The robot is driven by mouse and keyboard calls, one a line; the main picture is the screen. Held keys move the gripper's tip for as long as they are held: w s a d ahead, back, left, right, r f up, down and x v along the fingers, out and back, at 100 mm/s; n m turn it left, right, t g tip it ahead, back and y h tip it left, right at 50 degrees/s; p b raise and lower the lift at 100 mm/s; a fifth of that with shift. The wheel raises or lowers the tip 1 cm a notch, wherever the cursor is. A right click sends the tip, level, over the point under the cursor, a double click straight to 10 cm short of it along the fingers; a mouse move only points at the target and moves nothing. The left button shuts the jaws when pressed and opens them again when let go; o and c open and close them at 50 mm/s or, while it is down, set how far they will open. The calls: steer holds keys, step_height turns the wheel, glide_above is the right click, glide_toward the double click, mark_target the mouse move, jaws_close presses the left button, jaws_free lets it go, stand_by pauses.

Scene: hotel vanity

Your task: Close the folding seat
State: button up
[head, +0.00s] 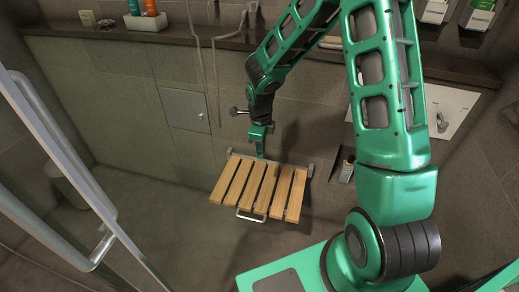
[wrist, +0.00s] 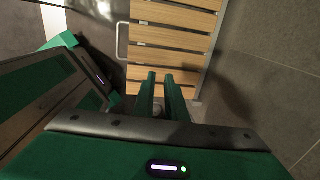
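The folding seat (head: 258,186) has several light wooden slats and a metal handle bar (head: 251,215) at its front edge. It is folded down, out from the shower wall, and fills the upper middle of the wrist view (wrist: 170,47). My gripper (head: 261,155) points down over the seat's back edge, near the wall. In the wrist view its two green fingers (wrist: 161,75) lie in front of the end slats with a narrow empty gap between them. Nothing is held. I cannot tell whether the fingertips touch the seat.
A glass door with a metal handle (head: 104,245) stands at the left. A ledge (head: 180,37) with bottles runs along the wall above the seat. The floor (head: 150,215) left of the seat is clear.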

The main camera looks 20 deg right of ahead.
steer(key=shift+o, duration=1.4)
step_height(320, 180, up, 11)
steer(key=s, duration=0.1)
steer(key=shift+a, duration=0.4)
